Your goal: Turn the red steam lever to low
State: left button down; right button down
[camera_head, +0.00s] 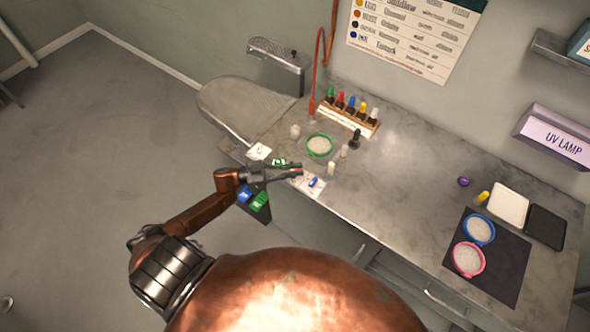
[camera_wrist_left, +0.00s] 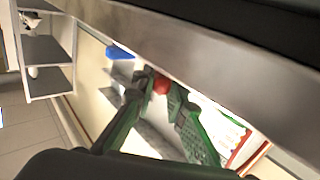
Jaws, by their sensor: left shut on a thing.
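My left gripper (camera_head: 294,172) reaches over the front left edge of the grey counter. It is shut on the red lever (camera_head: 297,169), of which only a small red bit shows at the fingertips. In the left wrist view the red rounded end (camera_wrist_left: 160,85) sits between the two green-sided fingers (camera_wrist_left: 158,98). The lever's base and any low marking are hidden by the fingers or too small to read. My right gripper is in neither view.
A blue lever (camera_head: 313,182) on a white plate is just right of the gripper. A pale plate (camera_head: 259,151) lies to its left. A green-rimmed bowl (camera_head: 320,145) and small bottles stand behind. The counter's middle (camera_head: 400,185) is clear.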

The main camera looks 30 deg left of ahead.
pick_arm(q)
jog(key=c, duration=1.9)
grip_release()
jog(key=shift+c, duration=0.2)
jog(key=shift+s+a, duration=0.1)
jog(key=v, duration=1.2)
